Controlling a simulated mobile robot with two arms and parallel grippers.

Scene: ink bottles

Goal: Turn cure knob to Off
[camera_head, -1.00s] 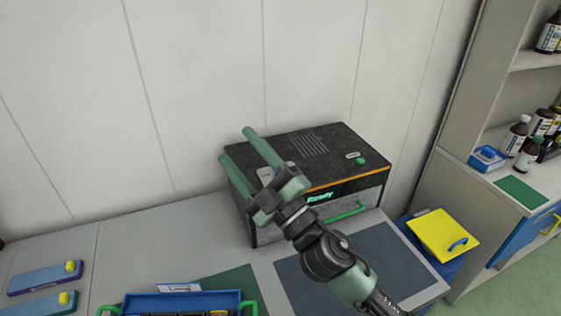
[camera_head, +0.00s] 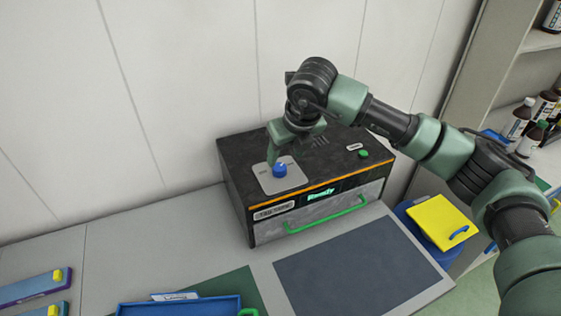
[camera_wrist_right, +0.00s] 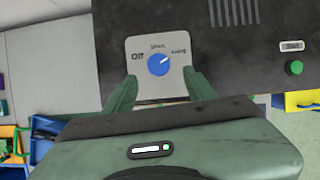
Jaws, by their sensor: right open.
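The cure knob (camera_head: 279,169) is blue and sits on a pale plate (camera_head: 266,181) on top of a dark box (camera_head: 237,165) with a lit "Ready" sign. In the right wrist view the knob (camera_wrist_right: 159,64) has a white mark pointing up and right toward "Long"; "Off" is at the plate's upper left and "Short" at its top. My right gripper (camera_wrist_right: 161,85) is open, its two green fingers on either side of the plate's lower part, just short of the knob. In the head view the right gripper (camera_head: 275,155) is above and beside the knob. My left gripper is not in view.
A green button (camera_head: 363,153) is on the box's top right. A green handle (camera_head: 327,216) spans its front drawer. A dark mat (camera_head: 355,270) lies bare in front. A blue tray (camera_head: 180,307) and a yellow-lidded blue bin (camera_head: 440,221) are nearby.

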